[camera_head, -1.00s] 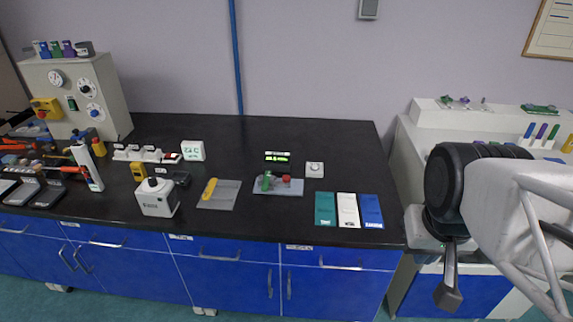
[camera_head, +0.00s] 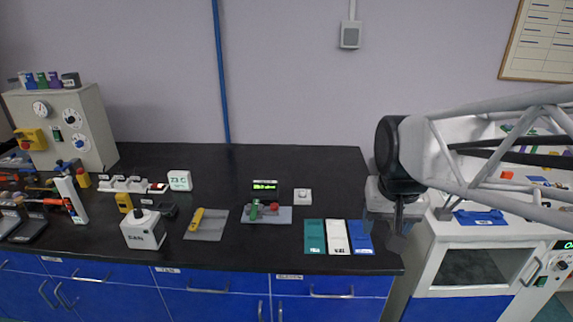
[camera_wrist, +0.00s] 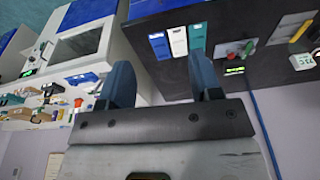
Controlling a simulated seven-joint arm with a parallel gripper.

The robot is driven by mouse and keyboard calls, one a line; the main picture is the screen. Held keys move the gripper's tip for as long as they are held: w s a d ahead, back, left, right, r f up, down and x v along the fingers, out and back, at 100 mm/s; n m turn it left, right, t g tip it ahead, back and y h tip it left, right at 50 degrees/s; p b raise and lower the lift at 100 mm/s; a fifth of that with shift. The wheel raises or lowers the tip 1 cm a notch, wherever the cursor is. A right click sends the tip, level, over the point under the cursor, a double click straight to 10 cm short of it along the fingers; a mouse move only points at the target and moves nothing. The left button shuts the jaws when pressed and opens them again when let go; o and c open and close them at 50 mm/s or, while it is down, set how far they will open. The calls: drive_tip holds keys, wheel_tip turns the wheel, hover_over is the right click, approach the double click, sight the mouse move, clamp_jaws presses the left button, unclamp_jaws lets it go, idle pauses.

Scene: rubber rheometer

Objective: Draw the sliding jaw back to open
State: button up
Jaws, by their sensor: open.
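A small grey fixture plate (camera_head: 284,215) with a green piece (camera_head: 254,209) and a red knob (camera_head: 274,206) sits on the black bench top, left of centre. It also shows in the wrist view, where its plate (camera_wrist: 226,49) appears upper right. Which part is the sliding jaw is too small to tell. My gripper (camera_head: 397,238) hangs over the bench's right end, well right of the fixture and touching nothing visible. In the wrist view my gripper (camera_wrist: 160,80) has its two blue-grey fingers spread apart with nothing between them.
Green (camera_head: 314,237), white (camera_head: 337,237) and blue (camera_head: 359,238) cards lie between the fixture and my gripper. A white dial box (camera_head: 302,196) and a small display (camera_head: 265,185) stand behind the fixture. A yellow-handled tool on a grey plate (camera_head: 206,231) lies left. A white machine (camera_head: 470,255) stands right.

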drive_tip(key=w+a, duration=0.4)
drive_tip(key=w, duration=0.7)
drive_tip(key=m+g, duration=0.2)
approach(274, 205)
drive_tip(key=shift+s+d+f, duration=0.1)
drive_tip(key=shift+d+f, duration=0.15)
drive_tip(key=shift+d, duration=0.2)
drive_tip(key=shift+w+a+f, duration=0.35)
drive_tip(key=shift+f, duration=0.15)
drive_tip(key=shift+f, duration=0.1)
drive_tip(key=shift+f, duration=3.8)
